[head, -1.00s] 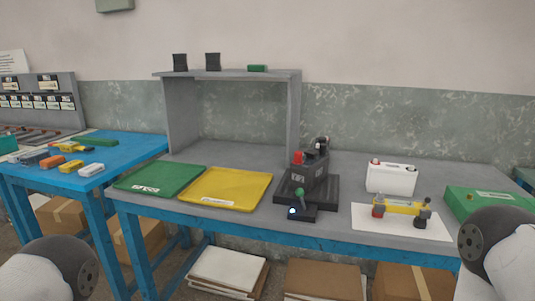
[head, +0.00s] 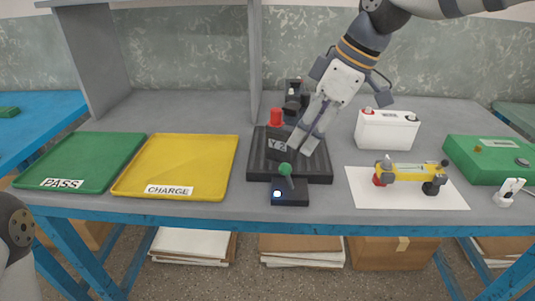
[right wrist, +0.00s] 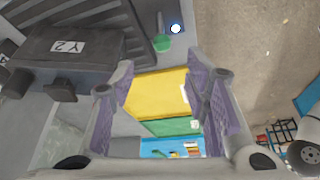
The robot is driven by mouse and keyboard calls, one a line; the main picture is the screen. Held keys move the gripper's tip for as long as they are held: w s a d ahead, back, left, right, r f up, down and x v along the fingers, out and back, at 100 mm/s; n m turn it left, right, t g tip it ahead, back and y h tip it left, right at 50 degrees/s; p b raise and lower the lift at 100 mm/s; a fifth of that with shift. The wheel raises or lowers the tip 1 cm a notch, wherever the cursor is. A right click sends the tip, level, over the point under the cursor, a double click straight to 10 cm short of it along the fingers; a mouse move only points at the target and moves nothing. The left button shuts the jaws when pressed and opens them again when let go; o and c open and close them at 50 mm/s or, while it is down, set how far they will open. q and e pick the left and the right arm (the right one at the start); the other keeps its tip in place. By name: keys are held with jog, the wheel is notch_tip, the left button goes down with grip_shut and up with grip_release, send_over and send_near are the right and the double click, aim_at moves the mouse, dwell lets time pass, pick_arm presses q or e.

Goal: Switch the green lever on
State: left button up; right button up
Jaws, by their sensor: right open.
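The green lever has a green ball knob (head: 285,169) on a short stem. It stands on a small dark box (head: 291,192) at the front of the grey bench, beside a lit white lamp. My left gripper is not in view.
A black ribbed base (head: 260,168) lies behind the lever box. A green PASS tray (head: 92,155) and yellow CHARGE tray (head: 190,158) lie left. A white battery (head: 387,131), a yellow device on white paper (head: 408,200) and a green case (head: 492,158) stand right.

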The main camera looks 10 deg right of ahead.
aim_at(288, 165)
jog(key=b+x, duration=0.1)
jog(key=x, duration=1)
jog(key=shift+s, duration=0.15)
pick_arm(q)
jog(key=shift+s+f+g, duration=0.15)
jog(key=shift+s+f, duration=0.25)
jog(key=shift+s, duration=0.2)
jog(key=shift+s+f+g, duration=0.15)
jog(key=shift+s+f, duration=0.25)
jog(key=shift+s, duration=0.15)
pick_arm(e)
jog(key=shift+r, duration=0.1)
